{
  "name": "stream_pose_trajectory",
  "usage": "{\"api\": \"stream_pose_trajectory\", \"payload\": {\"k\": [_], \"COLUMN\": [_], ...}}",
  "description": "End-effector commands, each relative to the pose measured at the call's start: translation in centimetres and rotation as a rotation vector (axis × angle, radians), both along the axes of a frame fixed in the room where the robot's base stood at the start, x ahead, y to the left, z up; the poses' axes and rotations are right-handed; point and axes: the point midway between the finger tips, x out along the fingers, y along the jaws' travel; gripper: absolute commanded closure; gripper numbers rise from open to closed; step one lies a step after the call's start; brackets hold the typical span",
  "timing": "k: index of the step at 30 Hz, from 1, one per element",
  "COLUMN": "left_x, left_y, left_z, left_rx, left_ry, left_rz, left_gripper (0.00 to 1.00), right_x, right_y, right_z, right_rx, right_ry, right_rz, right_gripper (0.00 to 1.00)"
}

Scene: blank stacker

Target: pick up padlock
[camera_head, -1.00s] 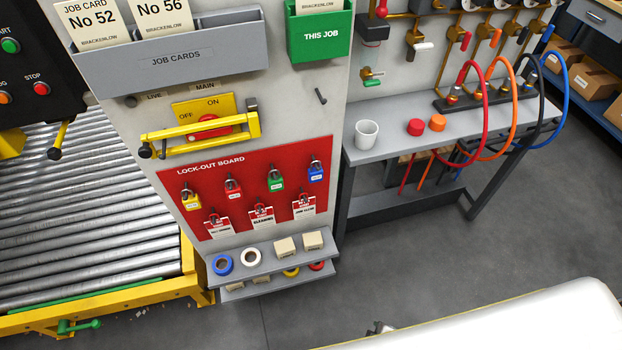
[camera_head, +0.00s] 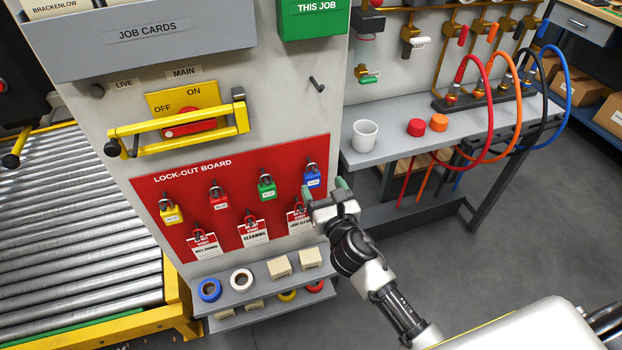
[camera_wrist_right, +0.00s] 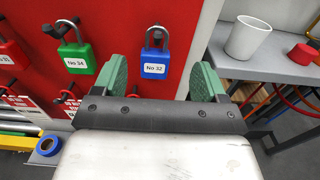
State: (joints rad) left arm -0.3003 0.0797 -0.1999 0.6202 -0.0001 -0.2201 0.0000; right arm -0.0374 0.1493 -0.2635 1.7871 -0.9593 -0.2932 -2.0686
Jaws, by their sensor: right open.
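Several padlocks hang on hooks across the red lock-out board (camera_head: 240,232). The top row has a yellow padlock (camera_head: 172,214), a red padlock (camera_head: 219,199), a green padlock (camera_head: 267,188) and a blue padlock (camera_head: 313,179). In the right wrist view, the blue padlock (camera_wrist_right: 155,63) is labelled No 32 and the green padlock (camera_wrist_right: 77,58) No 34. My right gripper (camera_head: 324,190) is open, its green-padded fingers just in front of the board's right edge. In the wrist view the blue padlock shows between the fingers (camera_wrist_right: 160,82), beyond them and untouched. My left gripper is out of view.
Red tagged hasps hang in the lower row. A grey shelf (camera_head: 235,296) below holds tape rolls and small boxes. A yellow switch guard (camera_head: 180,135) juts out above. A bench (camera_head: 385,150) with a white cup (camera_head: 365,135) stands to the right.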

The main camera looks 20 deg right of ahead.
Motion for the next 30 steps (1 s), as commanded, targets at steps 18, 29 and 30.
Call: {"api": "stream_pose_trajectory", "payload": {"k": [18,29,30], "left_x": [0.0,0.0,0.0], "left_y": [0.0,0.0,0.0], "left_z": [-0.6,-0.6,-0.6], "left_rx": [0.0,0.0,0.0], "left_ry": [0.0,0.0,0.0], "left_rz": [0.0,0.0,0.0], "left_gripper": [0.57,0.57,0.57], "right_x": [6.3,6.3,6.3], "right_y": [0.7,0.7,0.7], "right_z": [-1.2,-1.2,-1.2], "right_rx": [0.004,0.003,0.003], "right_ry": [0.001,0.002,0.002], "right_rz": [0.0,0.001,0.001], "right_gripper": [0.28,0.51,0.57]}}
